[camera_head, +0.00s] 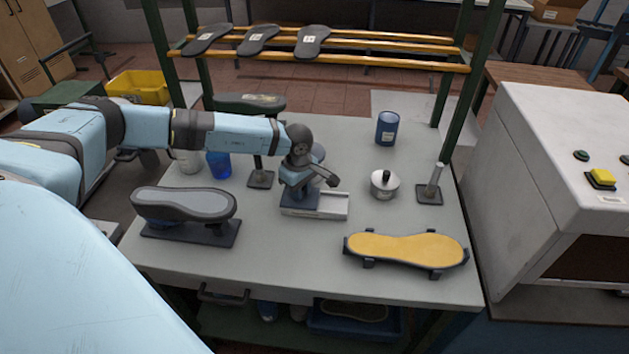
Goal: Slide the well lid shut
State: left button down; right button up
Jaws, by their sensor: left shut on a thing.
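The well (336,206) is a small low box with a pale top, standing in the middle of the grey table. A dark blue-grey piece sits over its left part, and the pale right part shows. I cannot tell clearly where the lid's edge lies. My left gripper (300,193) comes down from the left onto that left part and is shut on what seems to be the well lid. The gripper hides most of what it holds. My right gripper is not in view.
A grey-topped shoe form (185,204) stands at the left and a yellow sole on a holder (406,249) at the front right. A lidded metal pot (384,184), a blue can (387,128) and a post (431,184) stand right of the well. A blue cup (219,165) is behind left.

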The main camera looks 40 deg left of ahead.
pick_arm(q)
jog(key=shift+a, duration=0.15)
jog(key=c, duration=1.2)
grip_release()
jog(key=shift+s, duration=0.1)
jog(key=shift+o, duration=1.1)
jog(key=shift+s+a, duration=0.1)
jog(key=shift+r, duration=0.25)
notch_tip(320, 180, up, 13)
jog(key=b, duration=0.1)
jog(key=shift+r, duration=0.2)
jog(key=shift+f, duration=0.1)
